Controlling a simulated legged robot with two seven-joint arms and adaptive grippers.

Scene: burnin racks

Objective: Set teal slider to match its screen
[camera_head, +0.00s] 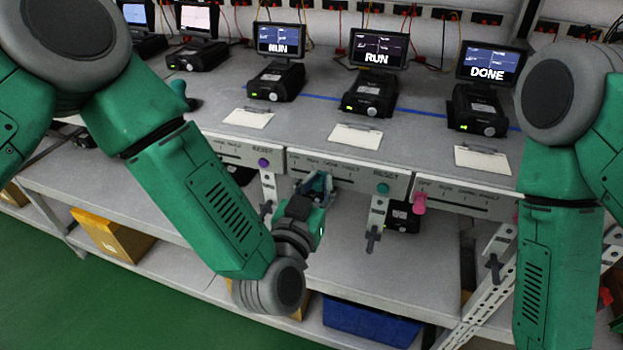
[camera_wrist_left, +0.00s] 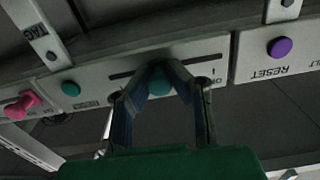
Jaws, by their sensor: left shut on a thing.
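The teal slider knob (camera_wrist_left: 160,82) sits on a slot in the middle white panel (camera_head: 345,172). My left gripper (camera_head: 318,184) is at that panel, left of its teal RESET button (camera_head: 383,188). In the left wrist view the left gripper's fingers (camera_wrist_left: 160,92) are closed around the teal knob. There the panel appears upside down, with the slot showing on both sides of the knob. The fingers hide part of the labels, so the exact mark at the knob cannot be read. The screen (camera_head: 378,51) above this panel reads RUN. My right arm shows at the right; its gripper is out of view.
A pink slider knob (camera_head: 419,202) is on the panel to the right, under a screen (camera_head: 490,65) reading DONE. A purple button (camera_head: 263,162) is on the panel to the left. Brackets with dark clips hang below the panels. A blue bin (camera_head: 370,322) sits on the lower shelf.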

